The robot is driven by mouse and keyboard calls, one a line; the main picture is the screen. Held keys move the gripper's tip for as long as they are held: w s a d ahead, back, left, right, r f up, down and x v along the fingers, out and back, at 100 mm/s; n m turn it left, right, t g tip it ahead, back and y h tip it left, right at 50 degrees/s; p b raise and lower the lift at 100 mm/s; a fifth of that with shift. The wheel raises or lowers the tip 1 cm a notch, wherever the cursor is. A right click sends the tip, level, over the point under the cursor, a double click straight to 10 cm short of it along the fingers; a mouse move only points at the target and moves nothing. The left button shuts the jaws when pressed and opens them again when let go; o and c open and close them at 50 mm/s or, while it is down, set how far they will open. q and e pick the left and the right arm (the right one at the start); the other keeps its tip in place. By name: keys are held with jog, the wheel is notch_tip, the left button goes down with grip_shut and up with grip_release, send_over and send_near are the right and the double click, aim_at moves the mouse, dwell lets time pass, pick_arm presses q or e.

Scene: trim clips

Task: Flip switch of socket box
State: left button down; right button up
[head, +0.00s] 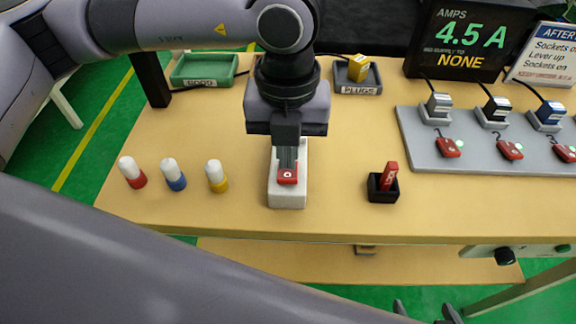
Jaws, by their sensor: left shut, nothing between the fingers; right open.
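The gripper hides the rear of the box. My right gripper (427,311) shows only as two separated fingertips at the bottom edge, below the table front, open and empty.
Three capped pegs (174,174) stand left of the box. A black holder with a red piece (388,177) stands right. A grey panel (438,157) carries plugs and red switches with green lights. Trays (205,80) and a display (466,42) reading 4.5 A, NONE are behind.

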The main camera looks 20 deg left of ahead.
aim_at(287, 174)
pick_arm(q)
jog(key=shift+f+b, duration=1.35)
jog(key=shift+b, duration=0.05)
dwell(0.4)
jog(key=shift+r, duration=0.1)
jog(key=shift+r+p, duration=1.7)
jog(key=shift+r, duration=1.8)
